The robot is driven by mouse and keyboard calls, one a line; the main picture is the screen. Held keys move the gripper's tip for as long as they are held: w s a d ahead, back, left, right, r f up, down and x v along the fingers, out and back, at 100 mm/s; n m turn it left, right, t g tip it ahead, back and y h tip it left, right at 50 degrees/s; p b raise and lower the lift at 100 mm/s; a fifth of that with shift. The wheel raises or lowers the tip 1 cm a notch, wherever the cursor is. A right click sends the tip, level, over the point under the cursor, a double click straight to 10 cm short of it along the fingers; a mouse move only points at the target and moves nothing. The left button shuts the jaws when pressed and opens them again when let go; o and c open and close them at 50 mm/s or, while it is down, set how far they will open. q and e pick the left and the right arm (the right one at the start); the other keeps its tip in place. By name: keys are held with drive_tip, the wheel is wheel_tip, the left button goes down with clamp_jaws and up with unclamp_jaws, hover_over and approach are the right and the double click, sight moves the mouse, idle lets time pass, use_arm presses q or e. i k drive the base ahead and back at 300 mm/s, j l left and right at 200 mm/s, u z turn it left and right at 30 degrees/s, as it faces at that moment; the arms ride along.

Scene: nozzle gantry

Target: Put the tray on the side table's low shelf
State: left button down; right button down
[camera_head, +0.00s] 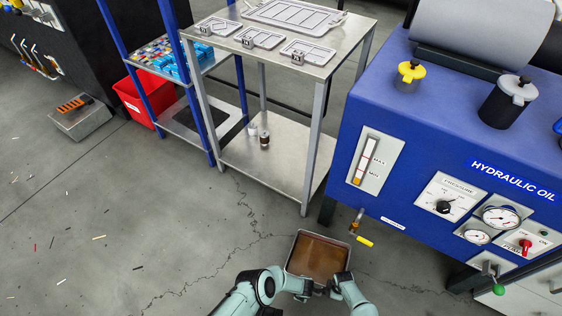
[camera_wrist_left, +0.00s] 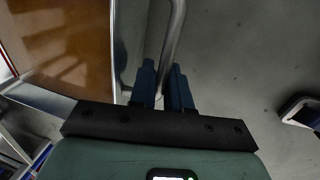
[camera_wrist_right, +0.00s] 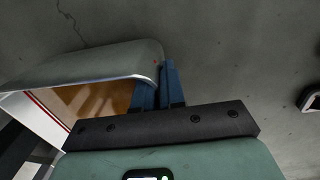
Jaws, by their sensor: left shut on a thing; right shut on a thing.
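The tray (camera_head: 322,234) is a shallow metal pan with brown liquid in it, low in the middle of the head view. My left gripper (camera_head: 304,294) and right gripper (camera_head: 335,291) are both shut on its near rim. The side table (camera_head: 318,62) is a steel table beyond the tray, up and left. Its low shelf (camera_head: 285,158) is mostly bare.
Small containers (camera_head: 264,139) stand on the low shelf towards its left. The blue hydraulic oil unit (camera_head: 400,130) stands right of the table, with a yellow-handled drain valve (camera_head: 364,241) just beside the tray. Open floor (camera_head: 200,230) lies left of the tray.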

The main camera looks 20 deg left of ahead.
sight(288, 164)
drive_tip(key=j+z, duration=0.15)
drive_tip(key=j, duration=0.45)
drive_tip(key=j+z, duration=0.15)
drive_tip(key=j, duration=0.4)
drive_tip(key=j+z, duration=0.15)
drive_tip(key=j, duration=0.45)
drive_tip(key=j+z, duration=0.1)
drive_tip(key=j, duration=0.5)
drive_tip(key=k+j+z, duration=0.15)
drive_tip(key=j, duration=0.4)
drive_tip(key=j+z, duration=0.15)
drive_tip(key=j, duration=0.45)
drive_tip(key=i+j, duration=0.1)
